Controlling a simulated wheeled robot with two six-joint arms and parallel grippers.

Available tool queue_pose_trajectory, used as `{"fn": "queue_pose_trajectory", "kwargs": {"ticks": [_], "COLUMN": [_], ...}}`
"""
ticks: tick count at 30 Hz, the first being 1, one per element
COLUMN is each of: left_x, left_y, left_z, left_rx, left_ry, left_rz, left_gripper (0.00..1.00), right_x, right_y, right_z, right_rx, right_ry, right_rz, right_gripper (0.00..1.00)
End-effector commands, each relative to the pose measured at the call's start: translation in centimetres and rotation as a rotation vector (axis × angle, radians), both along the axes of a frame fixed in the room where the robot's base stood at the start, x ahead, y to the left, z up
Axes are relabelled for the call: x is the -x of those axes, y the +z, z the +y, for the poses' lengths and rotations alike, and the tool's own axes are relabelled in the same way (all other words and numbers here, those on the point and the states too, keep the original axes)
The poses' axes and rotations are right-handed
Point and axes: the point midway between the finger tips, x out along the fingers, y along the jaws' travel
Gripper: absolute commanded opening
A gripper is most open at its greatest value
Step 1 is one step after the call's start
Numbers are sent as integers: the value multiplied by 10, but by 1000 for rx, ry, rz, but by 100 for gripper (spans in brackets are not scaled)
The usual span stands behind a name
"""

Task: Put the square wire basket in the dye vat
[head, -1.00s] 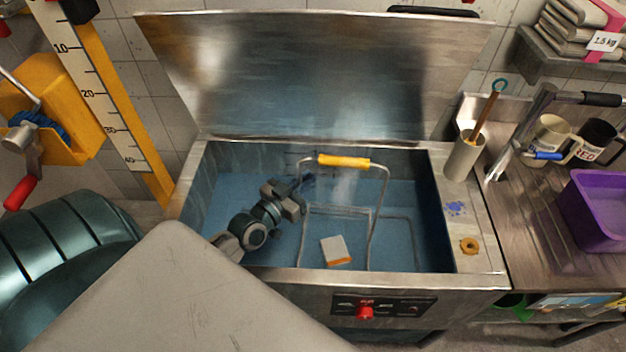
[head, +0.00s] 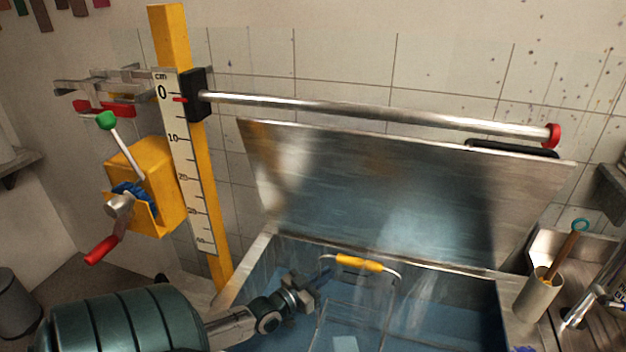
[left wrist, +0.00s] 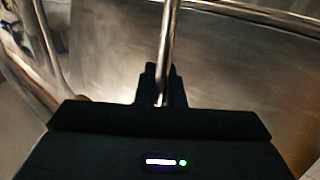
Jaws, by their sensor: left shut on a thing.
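The square wire basket (head: 358,262) has a yellow grip on a thin metal handle; its wire frame hangs below, with a pale tag inside. It shows within the opening of the dye vat (head: 470,291), a steel tank with a blue inside. I cannot tell whether the basket rests on the vat floor. My left gripper (head: 308,287) is shut at the left side of the basket's handle. In the left wrist view a metal rod (left wrist: 167,45) runs up from between the dark fingers. The basket's lower part is cut off by the head view's bottom edge. My right gripper is not in view.
The vat's steel lid (head: 400,200) stands open at the back. A metal bar (head: 380,112) runs above it from a yellow post (head: 200,150) with a scale. A yellow crank box (head: 150,185) sits left. A beige holder (head: 537,297) stands right of the vat.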

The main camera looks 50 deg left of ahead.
Motion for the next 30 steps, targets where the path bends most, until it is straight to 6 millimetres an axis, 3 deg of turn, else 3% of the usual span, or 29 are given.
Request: {"fn": "queue_pose_trajectory", "kwargs": {"ticks": [3, 9, 20, 30], "left_x": [-7, -13, -17, -17], "left_y": [-2, -4, -6, -31], "left_z": [26, 50, 68, 66], "left_rx": [-3, 1, 0, 3], "left_ry": [-1, -1, -1, 1], "left_rz": [-3, -4, -5, -4], "left_gripper": [0, 0, 0, 0], "right_x": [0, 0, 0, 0], "right_y": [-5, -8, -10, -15], "right_z": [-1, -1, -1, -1], "right_rx": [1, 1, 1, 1], "right_ry": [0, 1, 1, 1], "right_rz": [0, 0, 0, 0], "right_gripper": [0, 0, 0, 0]}}
